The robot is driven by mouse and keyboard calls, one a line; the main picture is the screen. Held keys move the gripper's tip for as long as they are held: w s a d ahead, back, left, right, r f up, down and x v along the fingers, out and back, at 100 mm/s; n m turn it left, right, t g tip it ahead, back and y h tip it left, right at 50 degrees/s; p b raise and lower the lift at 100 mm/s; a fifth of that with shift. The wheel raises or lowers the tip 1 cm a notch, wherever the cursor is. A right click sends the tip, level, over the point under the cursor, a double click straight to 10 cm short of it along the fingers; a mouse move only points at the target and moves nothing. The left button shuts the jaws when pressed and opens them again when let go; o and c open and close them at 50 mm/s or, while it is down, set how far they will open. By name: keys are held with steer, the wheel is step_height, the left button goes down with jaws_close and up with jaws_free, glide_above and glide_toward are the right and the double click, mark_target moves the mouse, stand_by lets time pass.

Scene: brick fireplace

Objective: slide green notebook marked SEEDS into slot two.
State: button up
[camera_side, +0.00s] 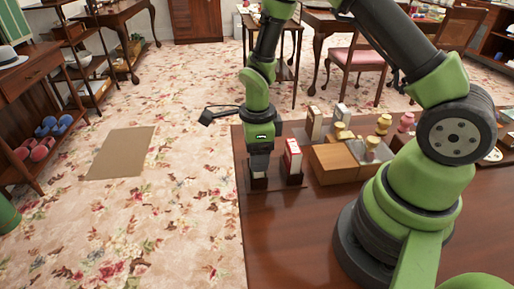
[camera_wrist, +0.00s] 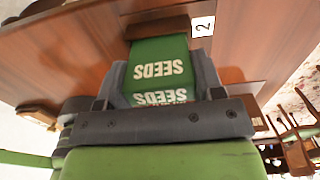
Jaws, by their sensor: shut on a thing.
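The green notebook marked SEEDS (camera_wrist: 160,68) sits between the two fingers of my gripper (camera_wrist: 161,80) in the wrist view, its lettering upside down there. Its far end meets a brown wooden slot piece (camera_wrist: 157,28), with a white label reading 2 (camera_wrist: 202,27) beside it. How deep the notebook is in the slot cannot be told. In the side view my gripper (camera_side: 260,162) points down over a low dark holder near the table's left edge, and mostly hides the notebook. A red and white book (camera_side: 292,158) stands upright in a holder just to the right.
A wooden box (camera_side: 333,166) stands right of the red book, with yellow figures (camera_side: 384,124) and a tan upright box (camera_side: 314,123) behind. The dark table (camera_side: 300,235) is clear in front. Its left edge is close to my gripper.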

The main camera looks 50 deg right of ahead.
steer(key=shift+f, duration=0.45)
steer(key=o, duration=1)
step_height(320, 180, up, 9)
steer(key=shift+r, duration=0.5)
